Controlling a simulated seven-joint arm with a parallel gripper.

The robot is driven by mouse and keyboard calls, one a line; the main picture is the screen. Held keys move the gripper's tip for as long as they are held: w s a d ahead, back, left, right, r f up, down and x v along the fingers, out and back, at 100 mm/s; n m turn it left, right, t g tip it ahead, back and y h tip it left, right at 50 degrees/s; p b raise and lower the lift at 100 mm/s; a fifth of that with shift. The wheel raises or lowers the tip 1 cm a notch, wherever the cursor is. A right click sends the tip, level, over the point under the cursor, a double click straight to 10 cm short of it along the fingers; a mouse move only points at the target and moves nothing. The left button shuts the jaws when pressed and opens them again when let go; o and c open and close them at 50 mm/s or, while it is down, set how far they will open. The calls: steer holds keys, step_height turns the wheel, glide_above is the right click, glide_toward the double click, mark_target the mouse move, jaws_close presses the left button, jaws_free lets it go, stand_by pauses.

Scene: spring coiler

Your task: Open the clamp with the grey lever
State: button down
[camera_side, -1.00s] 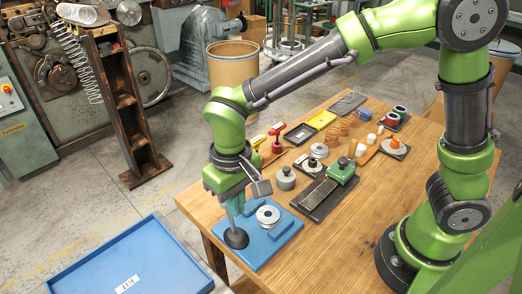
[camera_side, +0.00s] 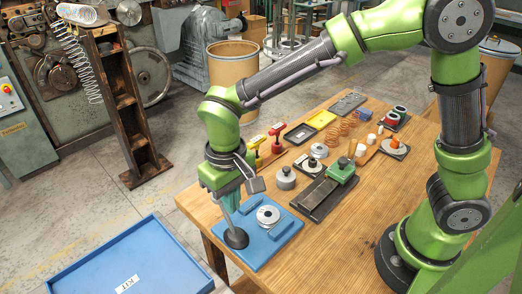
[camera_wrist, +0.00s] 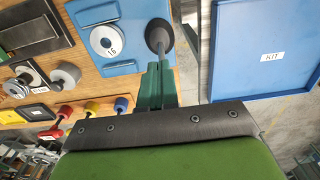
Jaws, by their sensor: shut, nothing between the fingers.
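My gripper (camera_side: 230,204) points down with its teal fingers shut and empty, over the near left corner of the blue plate (camera_side: 262,254). In the wrist view the fingers (camera_wrist: 157,70) end right by a grey post with a dark round end (camera_wrist: 159,36). In the side view this post (camera_side: 236,237) stands at the plate's left corner, just below the fingertips. I cannot tell whether they touch. The post may be the grey lever, but no clamp jaw shows clearly. A grey spool (camera_side: 268,215), marked 16 in the wrist view, sits on the plate.
Levers with red (camera_wrist: 65,111), yellow (camera_wrist: 92,105) and blue (camera_wrist: 121,103) ends stand beside the plate. A metal cylinder (camera_side: 285,177) and a green block (camera_side: 342,170) are close by. A blue KIT tray (camera_side: 155,270) lies left of the wooden table.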

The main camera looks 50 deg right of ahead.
step_height(320, 180, up, 8)
steer(key=s, duration=0.1)
steer(key=shift+f, duration=0.25)
stand_by(0.6)
